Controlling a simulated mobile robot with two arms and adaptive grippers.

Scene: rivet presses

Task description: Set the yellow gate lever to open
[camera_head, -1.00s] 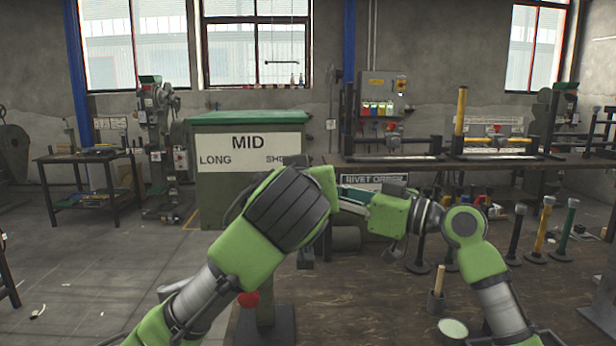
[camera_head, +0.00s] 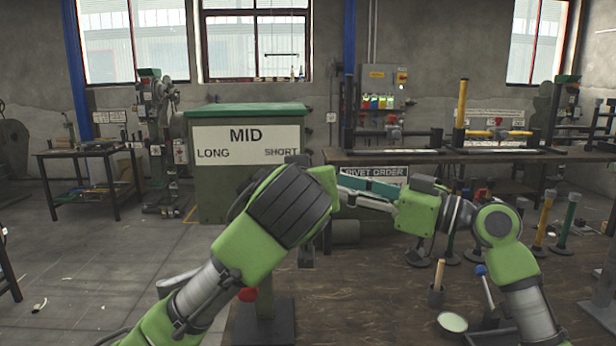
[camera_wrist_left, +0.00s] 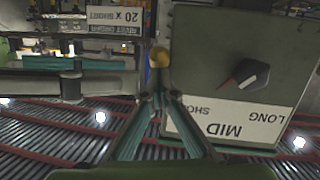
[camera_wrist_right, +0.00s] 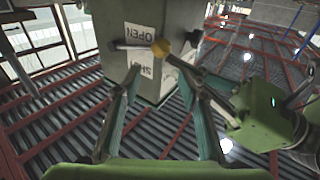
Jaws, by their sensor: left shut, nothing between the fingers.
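The yellow knob of the gate lever (camera_wrist_right: 161,47) shows in the right wrist view on the green-grey box, with a grey bar running left from it. An upside-down OPEN label (camera_wrist_right: 141,33) lies above the bar and a partly hidden second label below it. The knob also shows in the left wrist view (camera_wrist_left: 159,57), beside the box face. My right gripper (camera_wrist_right: 158,78) is open and empty, its fingers spread just short of the knob. My left gripper (camera_wrist_left: 158,97) is shut and empty, its tips below the knob in that view. In the head view my left arm hides the lever.
The box (camera_head: 215,185) carries a MID, LONG, SHORT label and a black dial (camera_wrist_left: 241,82). A workbench (camera_head: 450,157) with fixtures and a RIVET ORDER sign stands to the right. The left floor is mostly clear.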

